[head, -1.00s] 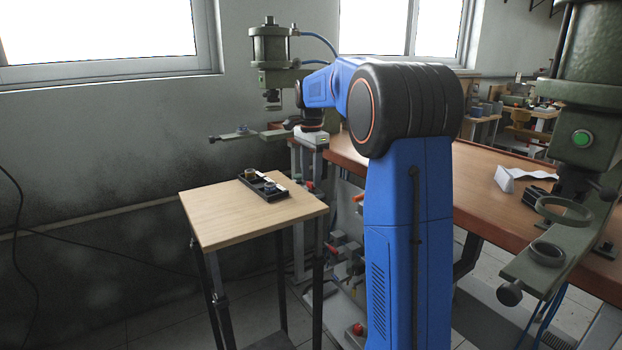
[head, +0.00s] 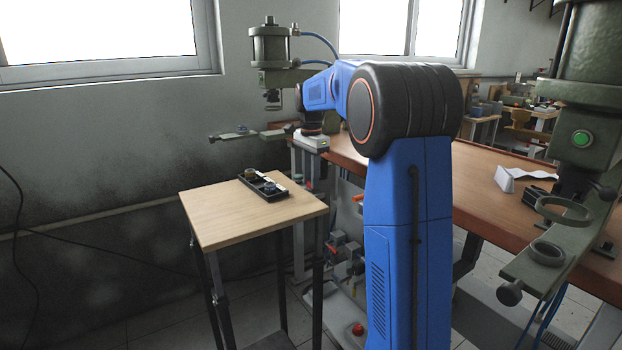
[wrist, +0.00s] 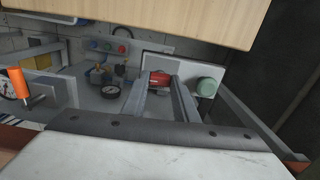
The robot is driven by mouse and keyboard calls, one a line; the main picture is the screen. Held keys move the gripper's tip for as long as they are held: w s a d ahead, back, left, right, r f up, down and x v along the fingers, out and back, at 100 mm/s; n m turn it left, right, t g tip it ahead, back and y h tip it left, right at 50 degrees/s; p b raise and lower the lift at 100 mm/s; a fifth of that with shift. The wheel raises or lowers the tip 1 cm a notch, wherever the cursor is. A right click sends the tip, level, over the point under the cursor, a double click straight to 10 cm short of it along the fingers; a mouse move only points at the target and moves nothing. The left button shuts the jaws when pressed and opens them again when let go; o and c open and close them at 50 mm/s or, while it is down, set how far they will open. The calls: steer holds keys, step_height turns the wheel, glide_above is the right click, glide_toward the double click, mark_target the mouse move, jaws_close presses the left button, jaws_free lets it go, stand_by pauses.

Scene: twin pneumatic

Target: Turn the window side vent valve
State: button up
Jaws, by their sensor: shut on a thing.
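In the wrist view a red valve handle (wrist: 160,79) sits low on the light grey pneumatic panel, at the far end of my fingers. My gripper (wrist: 165,86) reaches toward the panel with its two grey fingers on either side of the red handle, and it is shut on it. The handle's lower part and its exact turn angle are hard to make out. In the head view my gripper's white body (head: 311,142) is beside the workbench edge under the window-side press, and its fingertips are hard to make out.
A wooden side table (head: 225,213) with a small black tray (head: 268,196) stands close by; its top also crosses the upper wrist view (wrist: 170,15). The workbench (head: 465,185) runs right.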

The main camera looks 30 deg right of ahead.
steer(key=n, duration=0.4)
steer(key=shift+n, duration=0.3)
steer(key=n, duration=0.9)
steer(key=shift+n, duration=1.9)
steer(key=o, duration=1.1)
steer(key=shift+c, duration=0.2)
step_height(320, 180, up, 17)
steer(key=shift+r, duration=0.2)
